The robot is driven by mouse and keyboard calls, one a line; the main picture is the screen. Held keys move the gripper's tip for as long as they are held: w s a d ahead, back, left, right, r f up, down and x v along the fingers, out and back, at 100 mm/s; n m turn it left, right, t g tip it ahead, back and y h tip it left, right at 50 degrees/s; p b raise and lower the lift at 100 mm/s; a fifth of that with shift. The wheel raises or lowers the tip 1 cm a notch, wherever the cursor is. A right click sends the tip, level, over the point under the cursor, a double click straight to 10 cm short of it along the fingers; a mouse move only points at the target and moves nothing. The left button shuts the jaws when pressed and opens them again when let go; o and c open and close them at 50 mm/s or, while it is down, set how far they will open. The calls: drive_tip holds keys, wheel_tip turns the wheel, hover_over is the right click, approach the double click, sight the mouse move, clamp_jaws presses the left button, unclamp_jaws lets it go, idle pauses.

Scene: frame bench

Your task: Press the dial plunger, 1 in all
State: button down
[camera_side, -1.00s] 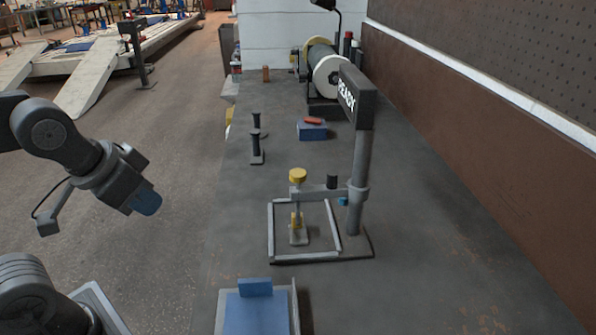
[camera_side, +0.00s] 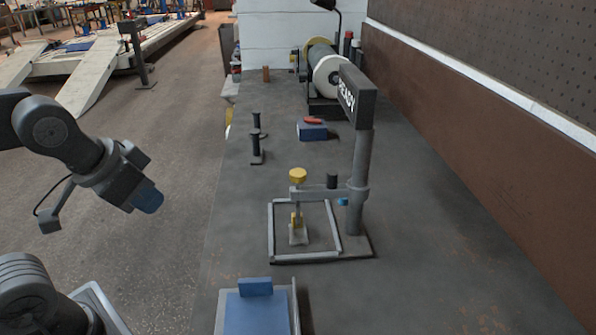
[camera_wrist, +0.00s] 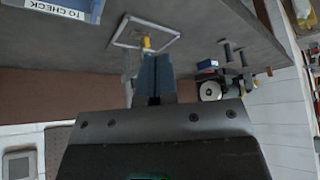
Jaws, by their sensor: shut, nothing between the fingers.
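The dial plunger with its yellow cap (camera_side: 298,175) stands upright on an arm of a grey post stand (camera_side: 357,185), over a pale square frame on the bench. The sign on top of the post (camera_side: 358,97) reads "READY". My gripper (camera_side: 148,200) has blue fingers, is shut and empty, and hangs to the left of the bench, well apart from the plunger. In the wrist view the blue fingers (camera_wrist: 156,72) point towards the yellow part of the plunger (camera_wrist: 147,44), which they partly hide.
A blue tray (camera_side: 256,312) lies at the bench's near edge; in the wrist view a tray label (camera_wrist: 55,9) reads "TO CHECK". Black upright handles (camera_side: 256,140), a blue block with a red piece (camera_side: 312,131) and a large roller (camera_side: 330,72) stand farther back. The right bench area is clear.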

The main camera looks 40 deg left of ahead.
drive_tip(key=w+d+r+m+t, duration=0.25)
drive_tip(key=w+r+m, duration=0.3)
drive_tip(key=w, duration=0.75)
wheel_tip(320, 180, up, 3)
drive_tip(key=m+h, duration=0.1)
drive_tip(key=m, duration=0.4)
hover_over(299, 174)
drive_tip(key=shift+t, duration=0.45)
drive_tip(key=shift+f, duration=4.45)
drive_tip(key=shift+f, duration=0.1)
drive_tip(key=shift+f, duration=0.3)
